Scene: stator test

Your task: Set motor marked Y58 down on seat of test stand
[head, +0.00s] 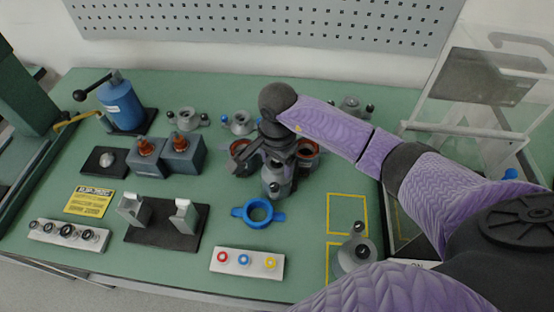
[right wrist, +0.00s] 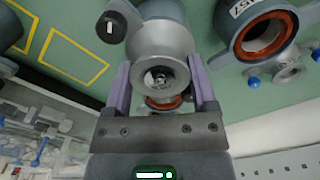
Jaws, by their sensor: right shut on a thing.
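My right gripper (head: 274,166) is shut on a grey motor (head: 276,186) near the middle of the bench. In the right wrist view, the gripper (right wrist: 162,82) has its purple fingers on either side of the motor's grey round end (right wrist: 160,68). A black knob (right wrist: 118,26) sticks out of its side. I cannot read a mark on this motor. A black base (head: 163,238) with two grey uprights stands to its lower left, apart from it; it looks like the test stand, with an empty gap between the uprights. My left gripper is not in view.
Housings with red-orange rings (head: 307,148) stand close behind the held motor. A blue ring (head: 258,225) and a white block (head: 224,268) with coloured rings lie in front. Blocks with orange posts (head: 184,163) stand left.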

